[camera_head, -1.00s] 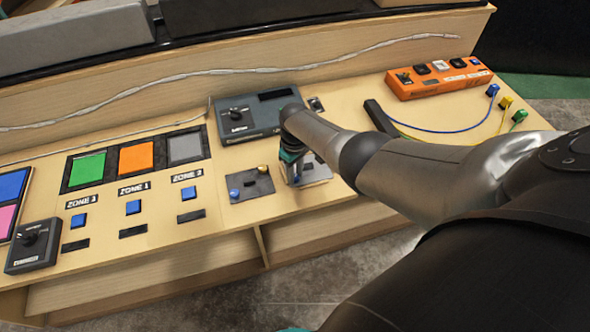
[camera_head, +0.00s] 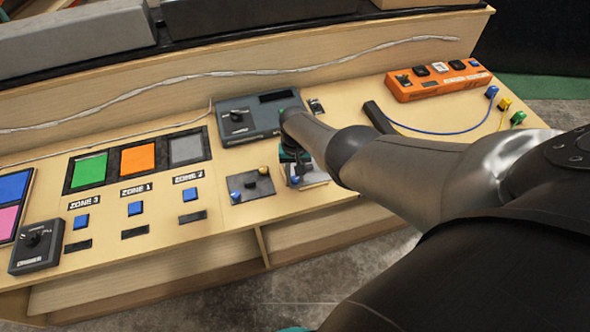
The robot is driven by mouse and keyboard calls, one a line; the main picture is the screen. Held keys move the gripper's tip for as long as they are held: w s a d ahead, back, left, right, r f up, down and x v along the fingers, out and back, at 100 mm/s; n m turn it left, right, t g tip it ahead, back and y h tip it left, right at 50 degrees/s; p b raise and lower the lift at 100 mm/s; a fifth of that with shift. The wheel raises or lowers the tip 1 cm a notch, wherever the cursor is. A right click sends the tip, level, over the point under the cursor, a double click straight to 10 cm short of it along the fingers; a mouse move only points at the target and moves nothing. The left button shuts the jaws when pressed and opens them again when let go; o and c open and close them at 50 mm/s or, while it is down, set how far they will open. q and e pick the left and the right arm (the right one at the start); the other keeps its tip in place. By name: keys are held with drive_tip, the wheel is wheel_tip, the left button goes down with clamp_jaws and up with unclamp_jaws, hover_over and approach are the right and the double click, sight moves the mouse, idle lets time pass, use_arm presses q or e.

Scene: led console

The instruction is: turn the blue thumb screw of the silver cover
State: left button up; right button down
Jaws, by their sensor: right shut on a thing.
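The silver cover (camera_head: 317,178) lies on the console to the right of a dark cover, partly hidden under my right arm. My right gripper (camera_head: 295,176) points down over the left part of the silver cover. It is shut on the blue thumb screw there, which its fingers and my forearm almost wholly hide. My left gripper is out of view.
The dark cover (camera_head: 252,186) with a blue and a yellow screw sits close on the left. A grey box with a knob (camera_head: 238,117) stands behind. An orange switch strip (camera_head: 435,88) and coloured cables are at the back right. Zone buttons (camera_head: 135,209) are at left.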

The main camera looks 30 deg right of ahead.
drive_tip(key=shift+w+d+r+m, duration=0.15)
drive_tip(key=shift+w+r+m, duration=0.1)
drive_tip(key=shift+w+m, duration=0.05)
drive_tip(key=c, duration=1.1)
unclamp_jaws()
drive_tip(key=o, duration=0.5)
drive_tip(key=shift+s+f, duration=0.15)
drive_tip(key=shift+s, duration=0.05)
